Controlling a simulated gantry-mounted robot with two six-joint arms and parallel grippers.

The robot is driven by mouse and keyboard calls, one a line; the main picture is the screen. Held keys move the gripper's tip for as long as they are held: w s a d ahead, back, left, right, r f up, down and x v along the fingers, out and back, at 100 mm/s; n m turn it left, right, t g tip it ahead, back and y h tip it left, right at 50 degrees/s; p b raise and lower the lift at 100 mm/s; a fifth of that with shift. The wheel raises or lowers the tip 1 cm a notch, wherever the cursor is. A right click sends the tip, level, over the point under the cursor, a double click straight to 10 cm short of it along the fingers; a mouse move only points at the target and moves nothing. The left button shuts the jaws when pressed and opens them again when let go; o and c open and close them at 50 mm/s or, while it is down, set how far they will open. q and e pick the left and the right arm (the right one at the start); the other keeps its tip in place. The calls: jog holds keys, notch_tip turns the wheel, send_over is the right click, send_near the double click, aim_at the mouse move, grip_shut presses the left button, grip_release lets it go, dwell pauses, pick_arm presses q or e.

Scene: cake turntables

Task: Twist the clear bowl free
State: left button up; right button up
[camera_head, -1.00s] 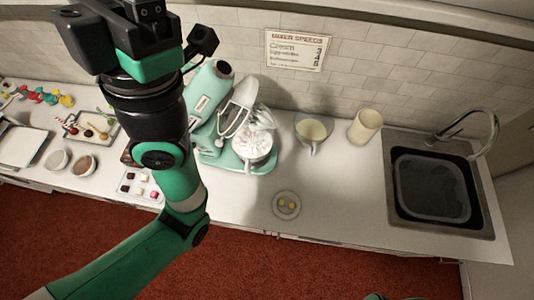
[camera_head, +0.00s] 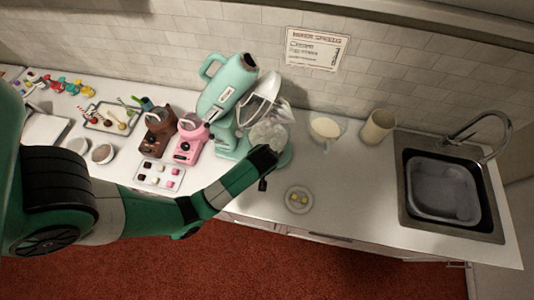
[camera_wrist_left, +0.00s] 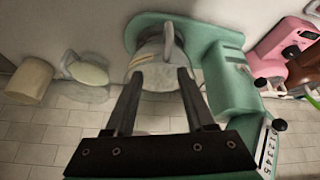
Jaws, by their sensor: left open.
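The clear bowl (camera_head: 268,134) sits on the base of the mint-green stand mixer (camera_head: 222,97), whose head is tilted up. In the left wrist view the bowl (camera_wrist_left: 152,76) shows its upright handle (camera_wrist_left: 170,42) at the top. My left gripper (camera_head: 266,155) is at the front of the bowl in the head view, covering part of it. In the left wrist view my left gripper (camera_wrist_left: 157,76) is open, its two fingers to either side of the bowl's near part. I cannot tell whether they touch it. My right gripper is not in view.
A pink grinder (camera_head: 188,140) and a brown one (camera_head: 158,132) stand left of the mixer. A cream jug (camera_head: 326,128) and a beige cup (camera_head: 378,126) stand to its right. A small plate (camera_head: 299,199) lies in front; the sink (camera_head: 446,190) is far right.

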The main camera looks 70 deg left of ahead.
pick_arm(q)
jog(key=shift+g+h, duration=0.3)
jog(key=shift+h, duration=0.1)
jog(key=a+f+b, duration=0.1)
jog(key=f, duration=0.3)
jog(key=a+f+b, duration=0.1)
jog(key=f, duration=0.3)
jog(key=f+b, duration=0.1)
jog(key=f, duration=0.4)
jog(key=shift+s+a, duration=0.25)
jog(key=shift+a, duration=0.15)
jog(key=shift+r, duration=0.1)
grip_shut()
dwell(0.3)
jog(key=shift+w+d+n+g, duration=0.4)
jog(key=shift+w+n, duration=0.1)
jog(key=shift+w, duration=0.15)
